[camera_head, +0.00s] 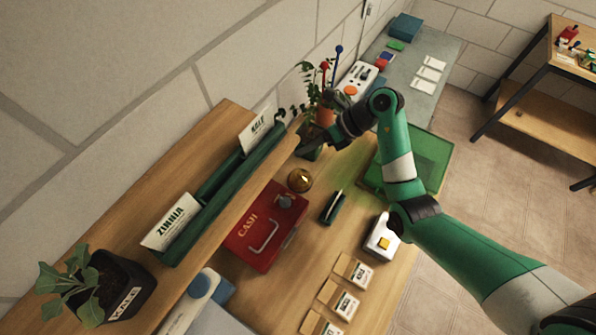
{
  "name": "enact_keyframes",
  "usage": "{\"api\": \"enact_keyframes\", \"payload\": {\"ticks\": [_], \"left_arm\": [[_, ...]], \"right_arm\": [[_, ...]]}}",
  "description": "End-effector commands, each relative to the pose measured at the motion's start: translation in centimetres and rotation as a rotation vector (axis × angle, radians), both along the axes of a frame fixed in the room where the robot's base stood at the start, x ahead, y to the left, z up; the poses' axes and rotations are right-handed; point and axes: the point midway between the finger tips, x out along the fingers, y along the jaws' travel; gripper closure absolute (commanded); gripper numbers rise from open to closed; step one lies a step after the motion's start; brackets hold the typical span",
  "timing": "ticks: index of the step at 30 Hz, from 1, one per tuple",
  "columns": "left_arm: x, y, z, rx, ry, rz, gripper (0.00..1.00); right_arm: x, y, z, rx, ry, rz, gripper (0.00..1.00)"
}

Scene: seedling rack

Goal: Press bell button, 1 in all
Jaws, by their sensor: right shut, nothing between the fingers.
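A round brass bell (300,180) sits on the wooden counter, just beyond the red cash box. My right gripper (303,148) is shut and empty. It shows above the bell in the picture, near the shelf's end and a terracotta plant pot, apart from the bell as far as I can tell. Its height over the counter is hard to judge. A white box with a yellow button (384,243) stands at the counter's right edge, partly behind my right arm. My left gripper is not in view.
A red cash box (254,256) and a dark stapler-like item (333,207) stand close to the bell. A raised wooden shelf (218,123) with green troughs runs along the left. A plant pot (323,116) stands behind the gripper. Seed packets (353,271) lie in front.

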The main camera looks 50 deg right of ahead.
Motion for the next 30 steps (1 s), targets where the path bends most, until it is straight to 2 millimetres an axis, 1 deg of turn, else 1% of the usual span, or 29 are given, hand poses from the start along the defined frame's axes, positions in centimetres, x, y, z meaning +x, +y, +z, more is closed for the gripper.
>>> {"api": "enact_keyframes", "payload": {"ticks": [5,17,21,24,30], "left_arm": [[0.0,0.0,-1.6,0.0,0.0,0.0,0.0],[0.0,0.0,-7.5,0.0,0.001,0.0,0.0],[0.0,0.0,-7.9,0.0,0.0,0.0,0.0],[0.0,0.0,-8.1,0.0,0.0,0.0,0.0],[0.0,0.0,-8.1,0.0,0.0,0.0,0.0]], "right_arm": [[0.0,0.0,-1.5,0.0,-0.001,0.0,1.0],[0.0,0.0,-6.9,-0.001,-0.003,0.0,1.0],[0.0,0.0,-8.1,0.001,-0.001,0.0,1.0],[0.0,0.0,-8.6,0.001,-0.002,0.0,1.0],[0.0,0.0,-8.6,0.001,-0.002,0.0,1.0]]}}
